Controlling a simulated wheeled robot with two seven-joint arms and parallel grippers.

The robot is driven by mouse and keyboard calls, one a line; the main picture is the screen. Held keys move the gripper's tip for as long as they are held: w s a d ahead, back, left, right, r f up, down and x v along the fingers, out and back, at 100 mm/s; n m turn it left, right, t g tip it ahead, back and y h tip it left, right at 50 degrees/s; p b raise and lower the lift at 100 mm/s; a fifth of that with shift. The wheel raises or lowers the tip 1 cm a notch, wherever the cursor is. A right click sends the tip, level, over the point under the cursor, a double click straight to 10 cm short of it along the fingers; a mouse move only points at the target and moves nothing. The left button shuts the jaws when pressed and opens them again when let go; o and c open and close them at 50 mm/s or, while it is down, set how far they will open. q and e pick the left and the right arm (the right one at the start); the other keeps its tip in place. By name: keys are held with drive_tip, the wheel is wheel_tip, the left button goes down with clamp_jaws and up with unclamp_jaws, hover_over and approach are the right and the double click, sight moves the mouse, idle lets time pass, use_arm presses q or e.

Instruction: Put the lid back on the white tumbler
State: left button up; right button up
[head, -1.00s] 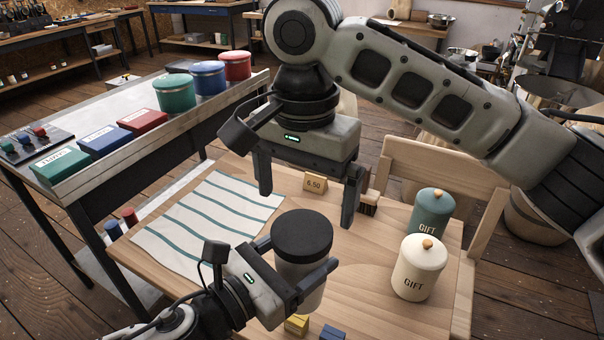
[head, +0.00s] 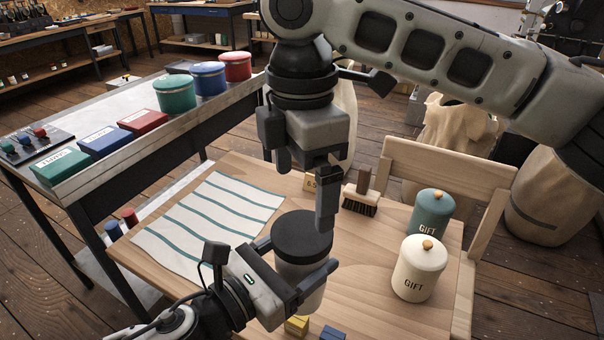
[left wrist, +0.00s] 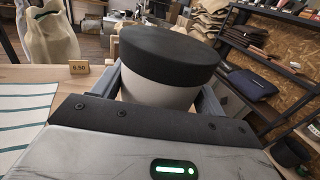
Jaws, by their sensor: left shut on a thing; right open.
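The white tumbler (head: 306,274) stands upright over the front of the wooden table, with its lower part partly hidden. The black lid (head: 302,232) sits level on top of it, and the left wrist view also shows the lid (left wrist: 168,55) on the tumbler body (left wrist: 160,90) with no visible gap. My left gripper (head: 301,256) is shut around the tumbler's body below the lid. My right gripper (head: 304,198) is open and empty just above and behind the lid. One of its fingers overlaps the lid's right edge in the head view; I cannot tell whether it touches.
A cream canister (head: 414,275) and a green canister (head: 432,213) stand at the right. A striped cloth (head: 215,215) covers the left. Yellow (head: 297,325) and blue blocks are at the front.

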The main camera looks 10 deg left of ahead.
sight(302, 231)
drive_tip(key=n, duration=0.3)
drive_tip(key=shift+r, duration=0.1)
drive_tip(key=shift+f, duration=4)
